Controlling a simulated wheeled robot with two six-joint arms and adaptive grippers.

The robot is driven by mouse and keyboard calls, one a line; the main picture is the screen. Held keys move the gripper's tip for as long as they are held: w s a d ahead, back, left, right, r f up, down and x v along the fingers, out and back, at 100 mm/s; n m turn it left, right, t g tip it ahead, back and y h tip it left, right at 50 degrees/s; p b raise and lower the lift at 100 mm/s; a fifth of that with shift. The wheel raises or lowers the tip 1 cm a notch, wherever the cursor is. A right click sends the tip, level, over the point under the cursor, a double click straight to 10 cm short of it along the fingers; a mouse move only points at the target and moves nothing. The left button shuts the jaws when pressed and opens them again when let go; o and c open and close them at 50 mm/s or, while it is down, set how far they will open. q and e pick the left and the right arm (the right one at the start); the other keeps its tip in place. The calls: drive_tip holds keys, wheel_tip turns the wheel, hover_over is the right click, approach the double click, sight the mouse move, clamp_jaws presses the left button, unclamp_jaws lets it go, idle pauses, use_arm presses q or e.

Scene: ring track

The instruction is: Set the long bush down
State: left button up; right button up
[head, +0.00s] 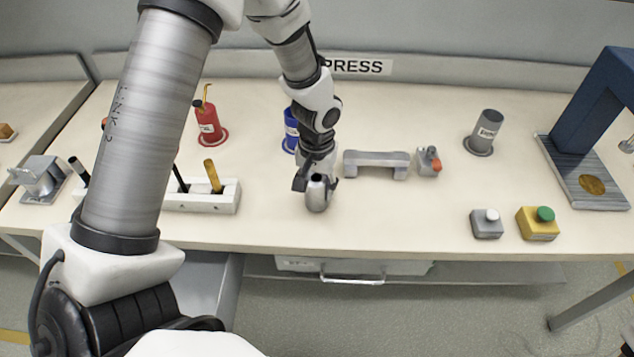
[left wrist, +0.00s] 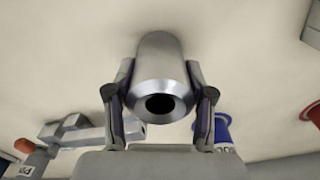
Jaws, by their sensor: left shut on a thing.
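The long bush is a grey metal cylinder with a dark bore in its end. In the head view the bush (head: 318,196) is at the front middle of the bench, held in my left gripper (head: 316,182). In the left wrist view the bush (left wrist: 160,75) sits between both fingers of the gripper (left wrist: 160,100), which touch its sides. I cannot tell whether its underside touches the bench top. My right gripper is not in view.
A grey bridge-shaped stand (head: 376,162) is right of the gripper, beside a small clamp (head: 429,162). A blue can (head: 291,130) stands behind, partly hidden by my arm. A white tool block (head: 205,196) is left. Button boxes (head: 487,224) and a blue press (head: 600,110) are right.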

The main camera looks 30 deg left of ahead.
use_arm(q)
drive_tip(key=shift+s+f, duration=0.1)
drive_tip(key=o, duration=1.3)
wheel_tip(320, 180, up, 12)
drive_tip(key=shift+r, duration=0.2)
